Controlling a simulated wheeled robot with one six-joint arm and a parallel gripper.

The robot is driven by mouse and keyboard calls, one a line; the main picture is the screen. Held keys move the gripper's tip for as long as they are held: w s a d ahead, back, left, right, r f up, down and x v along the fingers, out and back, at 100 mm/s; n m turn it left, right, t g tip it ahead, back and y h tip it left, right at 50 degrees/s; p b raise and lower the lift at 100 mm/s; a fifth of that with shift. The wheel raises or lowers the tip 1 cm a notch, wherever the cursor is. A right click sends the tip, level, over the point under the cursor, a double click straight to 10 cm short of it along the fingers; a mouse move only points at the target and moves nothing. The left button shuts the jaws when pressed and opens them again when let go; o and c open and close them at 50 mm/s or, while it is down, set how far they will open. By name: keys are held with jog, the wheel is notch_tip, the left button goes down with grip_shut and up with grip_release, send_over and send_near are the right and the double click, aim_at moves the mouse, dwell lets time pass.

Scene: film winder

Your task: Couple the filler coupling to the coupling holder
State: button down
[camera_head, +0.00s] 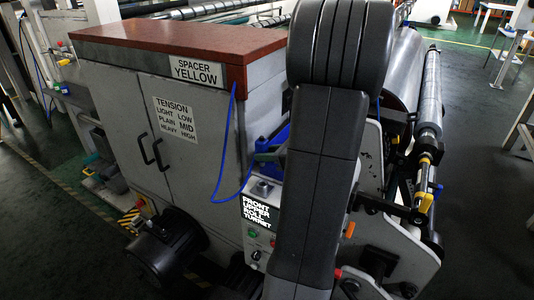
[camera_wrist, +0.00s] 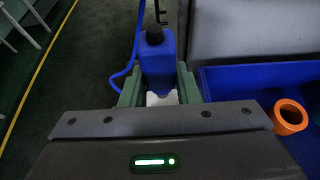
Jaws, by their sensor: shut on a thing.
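In the wrist view my gripper (camera_wrist: 158,84) has its greenish fingers closed on the sides of a blue block-like piece with a dark round top, which I take to be the filler coupling (camera_wrist: 156,58). A blue hose runs beside it on the left. In the head view a blue part (camera_head: 283,137) shows beside my arm, above a greenish finger of my gripper (camera_head: 264,157); my arm hides much of this area. I cannot make out the coupling holder for sure; a small dark hook-like piece (camera_wrist: 161,12) shows beyond the blue piece.
A grey cabinet (camera_head: 190,140) with a red-brown top stands left of my arm. A blue hose (camera_head: 222,150) hangs down its side. A control box (camera_head: 262,215) sits close by. In the wrist view a blue tray (camera_wrist: 245,82) holds an orange ring-shaped piece (camera_wrist: 289,116).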

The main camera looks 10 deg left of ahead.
jog(key=shift+f+b, duration=1.95)
jog(key=shift+f, duration=0.95)
jog(key=shift+f+b, duration=0.9)
jog(key=shift+f, duration=0.75)
jog(key=c, duration=1)
grip_release()
jog(key=b+v, duration=0.1)
jog(key=v, duration=1.3)
jog(key=shift+a+r, duration=0.1)
